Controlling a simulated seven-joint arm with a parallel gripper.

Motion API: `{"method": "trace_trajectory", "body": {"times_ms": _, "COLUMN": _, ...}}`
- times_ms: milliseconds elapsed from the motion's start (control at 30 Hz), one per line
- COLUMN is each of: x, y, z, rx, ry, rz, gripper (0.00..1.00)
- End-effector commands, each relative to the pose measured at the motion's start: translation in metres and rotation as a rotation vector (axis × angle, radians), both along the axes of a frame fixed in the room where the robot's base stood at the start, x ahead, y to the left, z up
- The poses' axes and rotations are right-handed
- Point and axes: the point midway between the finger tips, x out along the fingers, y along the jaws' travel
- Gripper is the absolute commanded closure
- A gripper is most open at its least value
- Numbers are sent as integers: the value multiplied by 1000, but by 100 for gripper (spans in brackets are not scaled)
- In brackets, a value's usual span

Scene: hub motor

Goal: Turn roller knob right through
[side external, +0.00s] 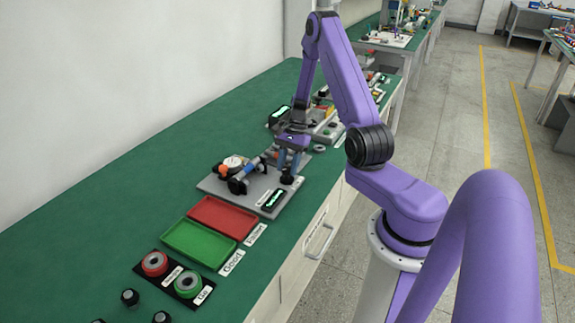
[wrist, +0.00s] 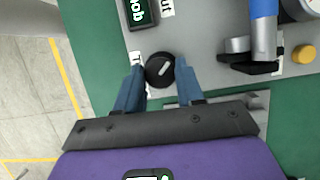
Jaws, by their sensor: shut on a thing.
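The roller knob (wrist: 160,69) is a round black knob with a white pointer mark, on a grey plate (wrist: 196,45). In the wrist view its pointer slants up to the right. My gripper (wrist: 160,75) has its two blue fingers on either side of the knob, shut on it. In the side view my gripper (side external: 289,165) reaches down to the right part of the grey plate (side external: 215,184), and the knob (side external: 287,177) is partly hidden by the fingers. A small black display (wrist: 140,13) with green letters sits near the knob.
A red tray (side external: 222,216) and a green tray (side external: 198,243) lie in front of the plate. The bench edge is close by.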

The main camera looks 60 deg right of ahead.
Motion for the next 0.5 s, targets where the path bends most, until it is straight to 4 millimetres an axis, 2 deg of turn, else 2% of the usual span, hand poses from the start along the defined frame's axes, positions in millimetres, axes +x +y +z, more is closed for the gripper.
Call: {"method": "trace_trajectory", "body": {"times_ms": 500, "x": -3, "y": 3, "z": 1, "rx": 3, "ry": 2, "rz": -492, "gripper": 93}}
